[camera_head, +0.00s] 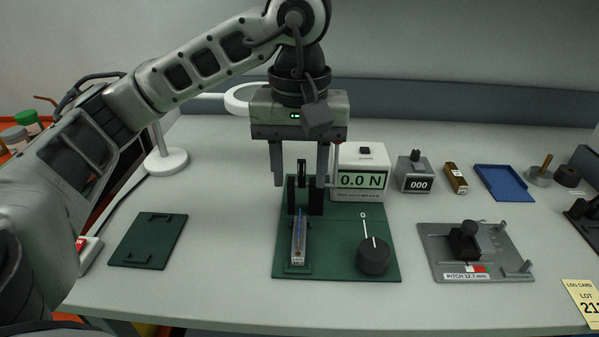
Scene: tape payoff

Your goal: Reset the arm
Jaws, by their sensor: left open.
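My left arm comes in from the left, and its gripper (299,184) points down over the back of a green test board (345,262). Its two fingers are apart, on either side of a black post on the board, and I see nothing held between them. A small clear sample piece (299,240) with a blue line stands on the board in front of the gripper. A black knob (373,255) with a white pointer sits on the board's right side. A force display (361,172) reading 0.0 N stands behind the board, partly hidden. My right gripper is not in view.
A green plate (148,240) lies at the left and a grey pitch fixture (477,252) at the right. A counter box (415,172), a brown block (456,178) and a blue tray (503,183) stand at the back right. A white lamp base (166,161) stands at the back left.

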